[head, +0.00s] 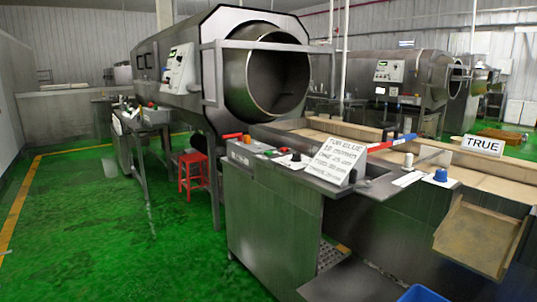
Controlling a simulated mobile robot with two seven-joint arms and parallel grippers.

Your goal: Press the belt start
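A steel control console (270,215) stands in front of the large rotary drum (268,82). Its sloping top carries small controls, among them a red piece (247,139), a small greenish one (270,153) and a black knob (296,157). They are too small to tell which is the belt start or to read any labels. The conveyor belt (345,129) runs behind the console. Neither of my grippers is in view.
A red stool (192,173) stands left of the console. A blue bin (422,294) is at the bottom. The green floor (110,240) at left is clear.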

